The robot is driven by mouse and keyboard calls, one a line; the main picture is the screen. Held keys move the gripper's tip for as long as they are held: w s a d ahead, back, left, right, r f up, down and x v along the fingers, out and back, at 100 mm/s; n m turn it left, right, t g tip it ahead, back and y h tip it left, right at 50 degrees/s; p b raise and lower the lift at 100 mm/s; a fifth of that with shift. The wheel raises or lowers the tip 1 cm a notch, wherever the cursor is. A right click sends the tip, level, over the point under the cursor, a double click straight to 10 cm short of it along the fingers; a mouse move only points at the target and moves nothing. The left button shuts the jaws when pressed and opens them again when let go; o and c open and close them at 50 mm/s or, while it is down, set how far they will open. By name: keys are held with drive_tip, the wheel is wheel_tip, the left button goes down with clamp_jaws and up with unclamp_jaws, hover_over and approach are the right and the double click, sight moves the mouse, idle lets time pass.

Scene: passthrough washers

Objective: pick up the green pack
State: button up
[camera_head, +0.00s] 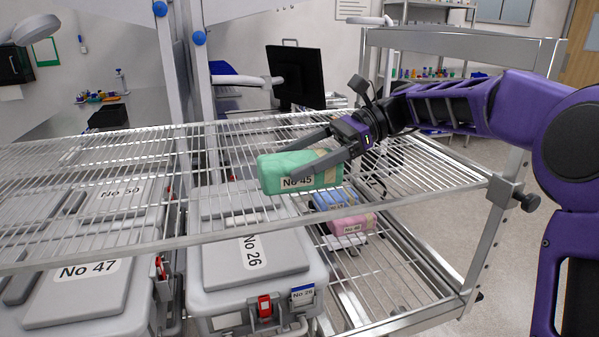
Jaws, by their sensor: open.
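The green pack (280,177), labelled No 45, is at the front edge of the upper wire shelf (420,174). My gripper (304,156) reaches in from the right with its jaws open. One finger lies along the pack's far top side and the other crosses its near right part, so the pack sits between them. I cannot tell whether the fingers touch it. The pack's underside and far side are hidden.
Below the wire shelf are a blue pack (336,198), a pink pack (352,224) and grey lidded boxes labelled No 26 (255,292) and No 47 (80,295). A metal shelf post (498,215) stands at the right. The upper shelf's left part looks clear.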

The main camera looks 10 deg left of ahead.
drive_tip(key=c, duration=1.3)
